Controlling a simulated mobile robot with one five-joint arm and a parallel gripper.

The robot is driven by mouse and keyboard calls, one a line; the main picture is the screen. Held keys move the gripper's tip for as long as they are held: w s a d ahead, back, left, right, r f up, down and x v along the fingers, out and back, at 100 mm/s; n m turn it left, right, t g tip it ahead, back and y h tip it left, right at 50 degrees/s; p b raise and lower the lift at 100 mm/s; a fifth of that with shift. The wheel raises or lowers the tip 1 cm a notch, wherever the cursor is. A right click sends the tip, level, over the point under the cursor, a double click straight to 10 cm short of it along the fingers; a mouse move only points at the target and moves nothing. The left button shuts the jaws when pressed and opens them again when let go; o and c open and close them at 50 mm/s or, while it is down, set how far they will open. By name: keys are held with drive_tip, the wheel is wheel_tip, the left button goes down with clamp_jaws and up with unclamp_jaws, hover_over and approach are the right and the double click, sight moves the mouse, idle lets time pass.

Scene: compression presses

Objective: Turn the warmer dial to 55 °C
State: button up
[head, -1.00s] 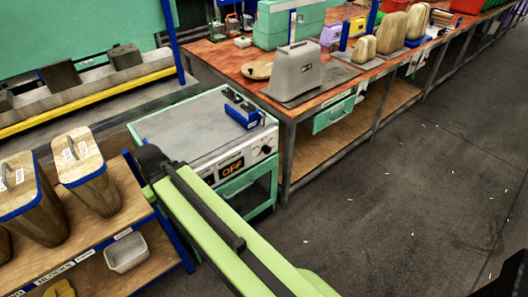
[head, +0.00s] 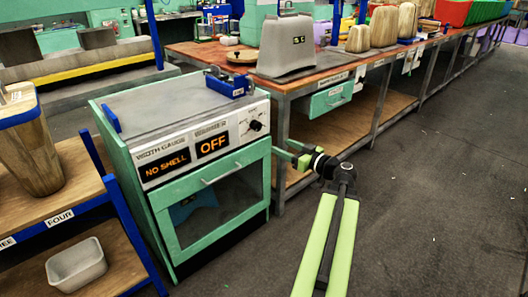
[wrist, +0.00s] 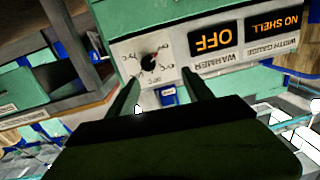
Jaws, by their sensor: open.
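The warmer dial (head: 256,126) is a small black knob on the pale front panel of a green cabinet, right of the orange OFF display (head: 212,144). In the wrist view the dial (wrist: 149,60) appears upside down with marks around it; I cannot read its exact setting. My gripper (head: 281,149) is open and empty, right of the cabinet's front and apart from the dial. In the wrist view my gripper (wrist: 161,76) has its two fingers spread, with the dial just beyond the tips, nearer the left finger.
A second display (head: 167,163) reads NO SHELL. The cabinet has a door handle (head: 222,173) below the panel. A blue device (head: 229,83) sits on top. A wooden workbench (head: 330,65) stands behind right, a block shelf (head: 80,190) at left. Floor at right is clear.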

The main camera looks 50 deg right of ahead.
drive_tip(key=s+d, duration=0.3)
approach(259, 127)
drive_tip(key=shift+t+h, duration=0.3)
drive_tip(key=shift+h, duration=0.1)
drive_tip(key=w, duration=0.8)
drive_tip(key=shift+w+f, duration=0.15)
drive_tip(key=shift+f, duration=0.1)
